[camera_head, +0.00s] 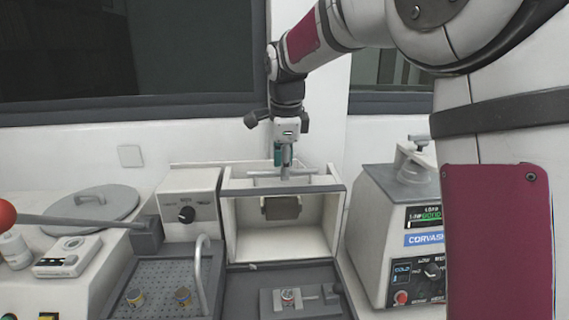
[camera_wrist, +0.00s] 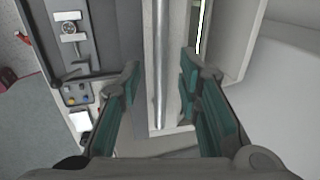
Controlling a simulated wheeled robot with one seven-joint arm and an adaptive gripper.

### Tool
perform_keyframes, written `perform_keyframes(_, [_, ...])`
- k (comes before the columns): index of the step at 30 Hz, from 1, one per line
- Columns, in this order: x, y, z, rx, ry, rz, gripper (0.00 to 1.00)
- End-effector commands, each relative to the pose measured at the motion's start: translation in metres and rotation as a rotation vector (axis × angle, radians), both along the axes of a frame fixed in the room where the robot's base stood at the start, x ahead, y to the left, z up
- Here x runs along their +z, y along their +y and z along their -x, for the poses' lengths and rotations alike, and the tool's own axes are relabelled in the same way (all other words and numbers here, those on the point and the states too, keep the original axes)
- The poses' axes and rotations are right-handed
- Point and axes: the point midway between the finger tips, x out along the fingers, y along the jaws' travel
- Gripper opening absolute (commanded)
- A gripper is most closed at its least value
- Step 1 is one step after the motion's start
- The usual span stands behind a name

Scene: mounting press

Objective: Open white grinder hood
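The white grinder hood (camera_head: 331,182) is at the middle of the head view, with a grey front edge. The space below that edge is open and shows a dark roller (camera_head: 281,207) inside. A metal bar handle (camera_head: 301,171) runs across the top of the hood. My gripper (camera_head: 284,161) points down at this bar from above. In the wrist view, my gripper (camera_wrist: 160,66) is open, with the bar handle (camera_wrist: 161,45) between its teal-padded fingers and gaps on both sides. Whether the fingertips reach below the bar is unclear.
A control box with a black knob (camera_head: 186,214) stands left of the hood. A Corvash machine (camera_head: 402,240) stands close on the right. A grey tray (camera_head: 160,275) with a curved tube (camera_head: 200,270) lies front left. A small vise-like fixture (camera_head: 290,299) sits in front.

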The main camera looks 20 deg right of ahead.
Motion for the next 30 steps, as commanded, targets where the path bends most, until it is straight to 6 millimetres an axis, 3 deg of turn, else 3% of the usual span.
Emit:
perform_keyframes(9, [-0.003, 0.0, -0.001, 0.0, 0.001, 0.0, 0.31])
perform_keyframes(14, [-0.003, 0.0, -0.001, 0.0, 0.001, 0.0, 0.0])
perform_keyframes(21, [-0.002, 0.0, 0.002, 0.0, 0.001, 0.0, 0.0])
perform_keyframes(30, [-0.004, 0.009, 0.044, 0.001, 0.005, -0.001, 0.0])
